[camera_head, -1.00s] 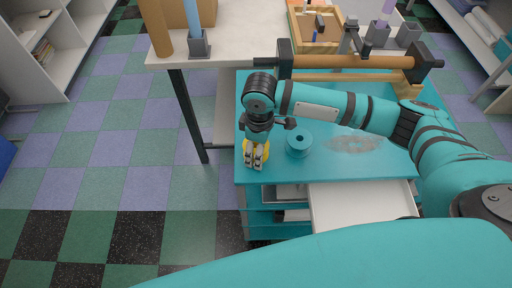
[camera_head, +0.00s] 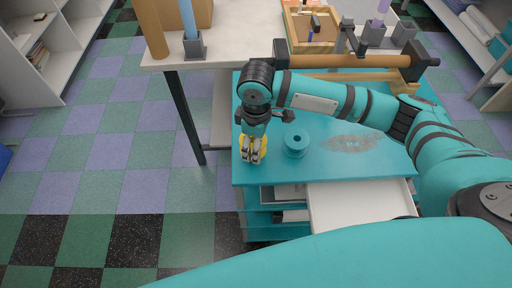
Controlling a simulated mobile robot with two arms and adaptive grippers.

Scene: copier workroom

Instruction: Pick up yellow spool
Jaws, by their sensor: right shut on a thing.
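The yellow spool (camera_head: 263,143) is at the left end of the teal cabinet top, mostly hidden behind my right gripper. My right gripper (camera_head: 252,158) points down and is shut on the yellow spool. I cannot tell whether the spool touches the surface. A teal spool (camera_head: 295,140) stands upright on the cabinet top just right of the gripper, apart from it. My left gripper is not in view.
The teal cabinet top (camera_head: 330,172) has an open drawer (camera_head: 360,203) in front. A roller on a wooden stand (camera_head: 345,61) lies along its back. Behind is a white table (camera_head: 250,40) with a wooden tray (camera_head: 290,27).

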